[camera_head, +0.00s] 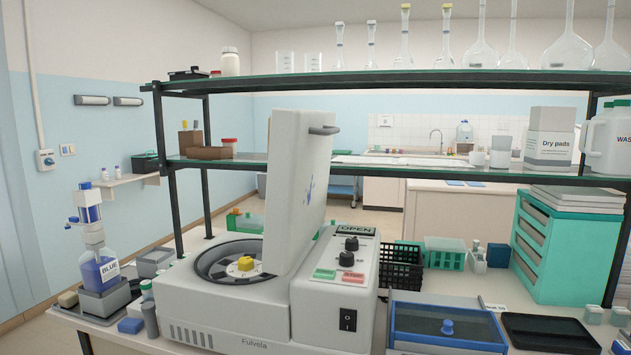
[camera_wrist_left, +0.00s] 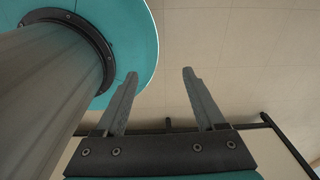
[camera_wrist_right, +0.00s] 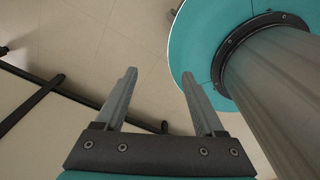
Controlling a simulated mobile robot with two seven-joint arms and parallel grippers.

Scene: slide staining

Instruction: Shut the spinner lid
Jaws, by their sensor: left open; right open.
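The spinner (camera_head: 215,312) is a white benchtop machine marked Fulvela in the head view. Its lid (camera_head: 300,185) stands raised, nearly upright, with a dark handle (camera_head: 324,130) at its top edge. The control panel (camera_head: 350,255) has a display reading OPEN, two black knobs and green and red buttons. My left gripper (camera_wrist_left: 160,75) is open and empty over the floor in the left wrist view. My right gripper (camera_wrist_right: 160,75) is open and empty over the floor too. Neither shows in the head view.
A glass shelf (camera_head: 400,171) on dark posts runs behind and above the spinner.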

